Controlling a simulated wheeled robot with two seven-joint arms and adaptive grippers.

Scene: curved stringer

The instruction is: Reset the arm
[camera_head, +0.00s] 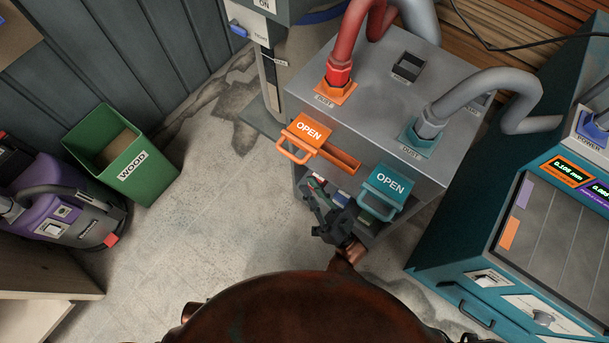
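My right gripper (328,202) is dark and reaches up from the bottom centre, in front of the grey machine (375,75). Its fingers look spread apart, with nothing clearly held between them. It is close to the orange drawer (338,160) and the teal drawer front (385,190), both labelled OPEN; I cannot tell whether it touches the machine. Small coloured items show behind the fingers, partly hidden. My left gripper is not in view.
A green WOOD bin (155,175) and a purple vacuum-like machine (75,205) stand at the left. A teal console (470,240) with displays stands at the right. Red and grey hoses rise from the grey machine. The floor (210,230) between bin and machine is clear.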

